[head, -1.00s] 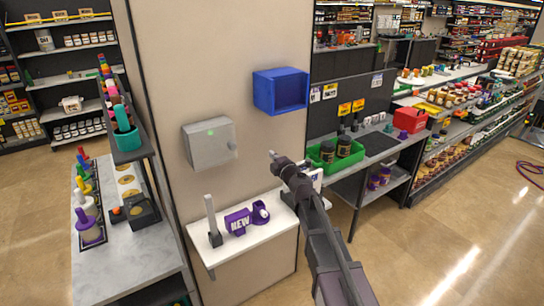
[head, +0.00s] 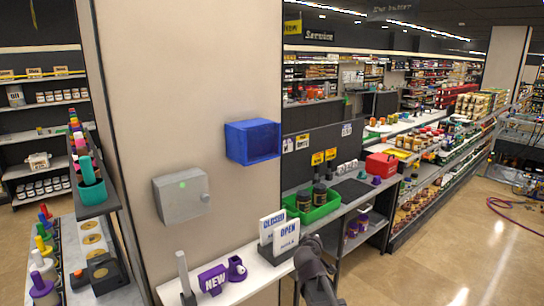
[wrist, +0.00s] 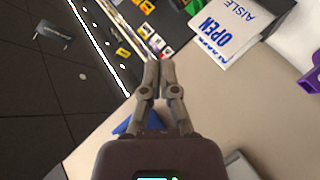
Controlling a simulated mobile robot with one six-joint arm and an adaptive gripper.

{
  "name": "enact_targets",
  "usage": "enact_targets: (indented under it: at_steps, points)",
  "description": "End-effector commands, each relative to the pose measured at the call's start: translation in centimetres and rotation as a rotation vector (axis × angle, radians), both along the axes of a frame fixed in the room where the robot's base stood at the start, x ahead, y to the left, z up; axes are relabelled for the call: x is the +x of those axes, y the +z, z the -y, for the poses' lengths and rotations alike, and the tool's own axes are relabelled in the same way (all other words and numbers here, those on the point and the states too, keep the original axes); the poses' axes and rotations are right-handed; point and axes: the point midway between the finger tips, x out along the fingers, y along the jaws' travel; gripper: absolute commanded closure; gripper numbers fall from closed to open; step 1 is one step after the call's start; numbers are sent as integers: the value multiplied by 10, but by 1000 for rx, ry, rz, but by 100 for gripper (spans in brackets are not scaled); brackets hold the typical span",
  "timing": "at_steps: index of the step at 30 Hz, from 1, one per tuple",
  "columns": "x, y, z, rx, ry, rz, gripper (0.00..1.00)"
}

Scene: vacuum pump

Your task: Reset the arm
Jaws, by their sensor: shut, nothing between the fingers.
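My gripper (wrist: 160,75) shows in the wrist view with its two fingers together and nothing between them. In the head view my arm rises from the bottom edge and the gripper end (head: 311,248) is in front of the small white shelf, near the OPEN sign (head: 286,236). The fingertips cannot be made out clearly there. In the wrist view the OPEN sign (wrist: 225,30) is to the upper right of the fingers, apart from them.
A blue wall bin (head: 240,148) and a grey box (head: 178,198) with a green light hang on the pillar. The white shelf (head: 236,289) holds a purple NEW sign (head: 213,280) and a purple holder (head: 237,270). A green tray (head: 318,210) with jars stands behind. Open floor lies at right.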

Motion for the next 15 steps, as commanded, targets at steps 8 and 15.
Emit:
enact_targets:
  at_steps: [8, 15]
  points:
    - [-76, -78, 47, 259, -277, -297, 100]
    - [-153, -134, 52, 474, -449, -598, 100]
